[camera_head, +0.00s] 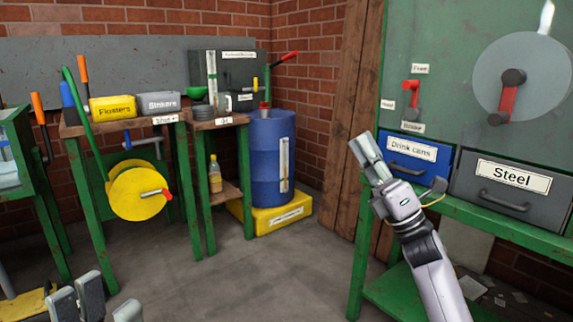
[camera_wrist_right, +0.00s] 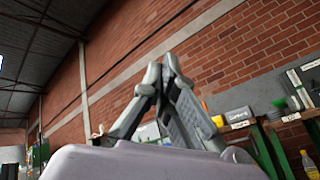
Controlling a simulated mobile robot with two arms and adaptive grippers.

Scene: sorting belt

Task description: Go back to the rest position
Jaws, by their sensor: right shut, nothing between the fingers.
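My right gripper (camera_head: 362,150) is raised in front of the green cabinet in the head view. Its fingers are together and hold nothing, pointing up and to the left. In the right wrist view its fingertips (camera_wrist_right: 161,66) meet against the brick wall and roof. My left gripper (camera_head: 92,298) shows only in part at the bottom left edge of the head view. Its lower part is cut off, and I cannot tell how far its fingers are apart. I see nothing held in it.
A blue "Drink cans" drawer (camera_head: 405,174) and a grey "Steel" drawer (camera_head: 480,201) stand close beside my right gripper. A green-legged bench (camera_head: 110,125) carries the Floaters (camera_head: 112,109) and Sinkers (camera_head: 158,105) bins. A blue barrel (camera_head: 270,150) stands in the corner. The middle floor is clear.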

